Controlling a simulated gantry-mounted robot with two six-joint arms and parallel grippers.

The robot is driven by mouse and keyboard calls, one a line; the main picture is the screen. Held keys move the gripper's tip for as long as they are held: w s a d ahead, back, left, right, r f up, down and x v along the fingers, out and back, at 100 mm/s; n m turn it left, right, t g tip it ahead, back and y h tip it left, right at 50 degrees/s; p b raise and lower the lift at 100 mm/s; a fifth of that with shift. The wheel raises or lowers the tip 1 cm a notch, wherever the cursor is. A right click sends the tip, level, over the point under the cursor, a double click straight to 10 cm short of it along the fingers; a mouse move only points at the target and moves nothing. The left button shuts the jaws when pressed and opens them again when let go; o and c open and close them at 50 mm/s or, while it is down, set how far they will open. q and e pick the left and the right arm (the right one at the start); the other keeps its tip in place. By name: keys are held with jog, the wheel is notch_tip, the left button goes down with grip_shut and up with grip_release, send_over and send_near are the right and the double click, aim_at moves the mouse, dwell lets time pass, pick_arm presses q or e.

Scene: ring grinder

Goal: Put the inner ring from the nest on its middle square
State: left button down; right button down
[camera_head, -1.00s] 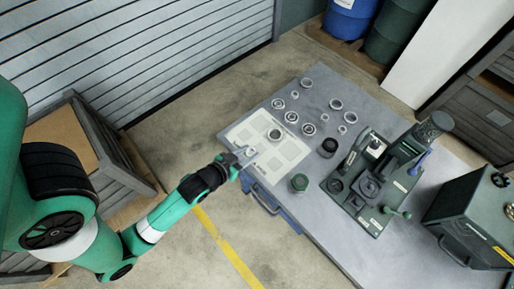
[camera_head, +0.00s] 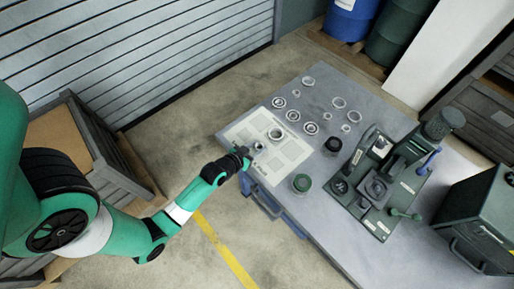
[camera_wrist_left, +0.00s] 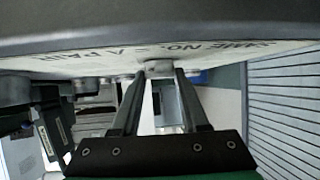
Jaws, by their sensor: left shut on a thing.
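The white printed mat (camera_head: 240,133) with grey squares lies on the left part of the table. My left gripper (camera_head: 250,151) is low over the mat's near left edge. It is shut on a small grey ring (camera_head: 259,146), left of the larger ring. In the left wrist view the small ring (camera_wrist_left: 158,68) shows between the fingertips (camera_wrist_left: 157,76), close to the mat's printed text (camera_wrist_left: 210,55). Whether it touches the mat is hard to tell. My right gripper is not in view.
Several loose rings (camera_head: 310,128) lie right of and beyond the mat. A dark green press (camera_head: 376,186) and a green box (camera_head: 482,222) occupy the right side. The table's near edge runs below the mat.

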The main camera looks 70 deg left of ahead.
pick_arm(q)
jog(key=shift+f, duration=0.2)
jog(key=shift+c, duration=2.1)
grip_release()
jog(key=shift+r, duration=0.1)
jog(key=shift+r, duration=0.2)
jog(key=p+v, duration=0.2)
jog(key=v, duration=1)
jog(key=shift+p, duration=0.3)
jog(key=shift+f, duration=0.1)
